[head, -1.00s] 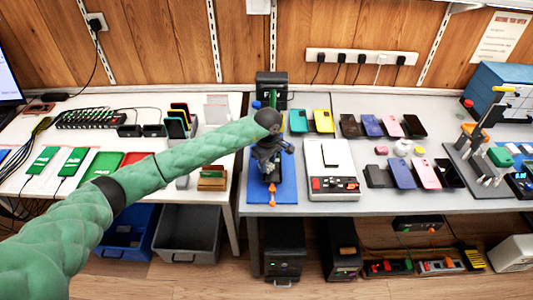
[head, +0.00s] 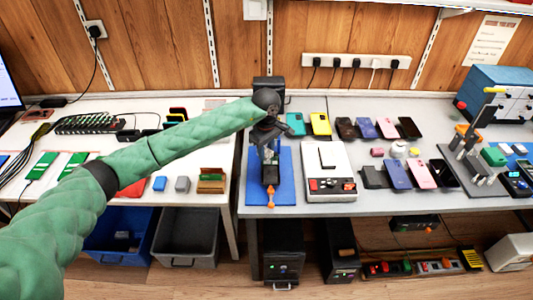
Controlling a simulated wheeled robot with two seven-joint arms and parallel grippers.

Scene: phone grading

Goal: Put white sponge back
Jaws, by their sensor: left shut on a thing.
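My left gripper (head: 269,157) is over the blue mat (head: 285,180) at the front of the right-hand table. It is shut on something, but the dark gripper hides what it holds. I cannot make out a white sponge for certain. A pale grey block (head: 182,184) lies beside a small blue block (head: 159,184) on the left table, below my left arm. A small rounded white thing (head: 399,149) stands among the phones on the right table, beside a pink piece (head: 377,152). My right gripper is not in view.
A white tray with a device (head: 328,170) stands right of the mat. An orange-tipped tool (head: 270,194) lies on the mat. Phones in two rows fill the table further right. A wooden holder (head: 211,181) stands at the left table's edge. Blue and grey bins (head: 188,238) are below.

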